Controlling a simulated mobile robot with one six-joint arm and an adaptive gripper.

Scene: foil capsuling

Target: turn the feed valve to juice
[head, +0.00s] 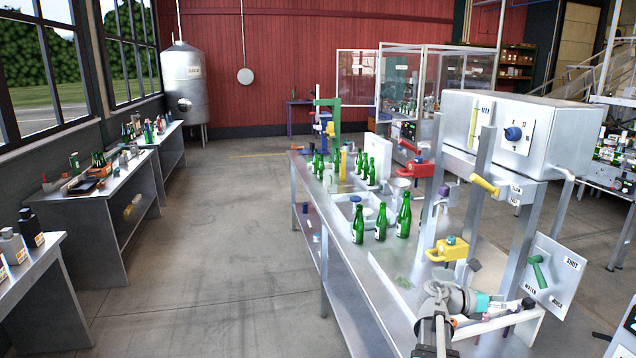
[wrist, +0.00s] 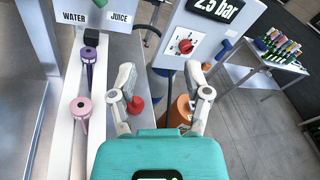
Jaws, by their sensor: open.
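The feed valve is a tilted white plate (head: 557,282) at the lower right of the head view, marked SHUT, WATER and JUICE. Its green handle (head: 537,272) slants downward on the plate; I cannot tell exactly which mark it points to. In the wrist view the plate's lower part (wrist: 98,18) shows at the top left with WATER and JUICE, and most of the handle is out of frame. My gripper (wrist: 160,95) is open, its fingers spread with nothing held. In the head view my gripper (head: 520,308) is left of and below the plate, apart from it.
A red knob (wrist: 134,105) and an orange cylinder (wrist: 181,110) lie beyond the fingers. Green bottles (head: 381,224) stand on the bench to the left.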

